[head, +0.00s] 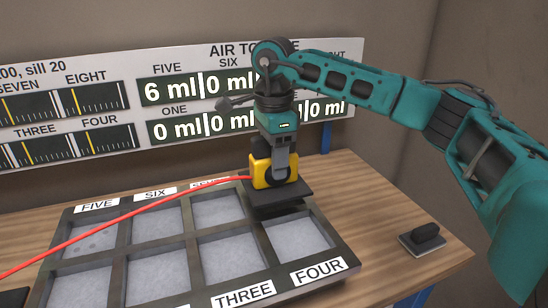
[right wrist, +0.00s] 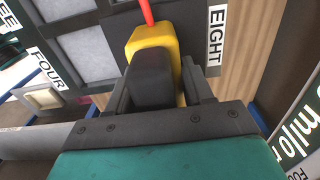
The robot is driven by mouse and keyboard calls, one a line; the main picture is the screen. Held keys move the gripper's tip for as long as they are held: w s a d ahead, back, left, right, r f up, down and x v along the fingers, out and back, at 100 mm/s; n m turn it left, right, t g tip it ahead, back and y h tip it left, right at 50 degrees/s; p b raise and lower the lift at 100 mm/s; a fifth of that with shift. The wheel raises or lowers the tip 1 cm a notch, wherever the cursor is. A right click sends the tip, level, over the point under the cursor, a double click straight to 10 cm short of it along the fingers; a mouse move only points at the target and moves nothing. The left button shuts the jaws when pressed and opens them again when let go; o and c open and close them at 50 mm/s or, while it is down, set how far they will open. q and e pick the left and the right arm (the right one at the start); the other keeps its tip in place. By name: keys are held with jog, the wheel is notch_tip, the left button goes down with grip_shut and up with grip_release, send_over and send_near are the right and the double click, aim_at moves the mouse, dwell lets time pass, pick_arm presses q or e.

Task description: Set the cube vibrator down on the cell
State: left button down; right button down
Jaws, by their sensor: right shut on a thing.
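The cube vibrator (head: 262,172) is a yellow block with a black round part and a flat dark plate under it; a red cable runs from it to the left. My right gripper (head: 282,168) is shut on it from above, and the vibrator looks upright. Its plate is over the back right cell of the grey mould tray (head: 124,262), with a dark shadow below; it seems slightly above the tray, but contact is unclear. In the right wrist view the yellow body (right wrist: 152,38) and a black grip (right wrist: 152,78) sit between the fingers, beside the label EIGHT (right wrist: 217,35). My left gripper is not in view.
The tray's other cells hold grey material, with labels such as FOUR (head: 318,271) on the rim. The red cable (head: 120,222) crosses above the back left cells. A small black-handled plate (head: 424,238) lies right on the wooden table. A gauge board (head: 210,95) stands behind.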

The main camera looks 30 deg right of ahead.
jog(key=shift+f+b, duration=0.6)
jog(key=shift+f, duration=0.5)
dwell(0.6)
jog(key=c, duration=0.6)
grip_release()
jog(key=shift+o, duration=1.2)
jog(key=shift+f, duration=0.1)
notch_tip(320, 180, up, 13)
jog(key=shift+r+p, duration=0.1)
jog(key=shift+p, duration=0.8)
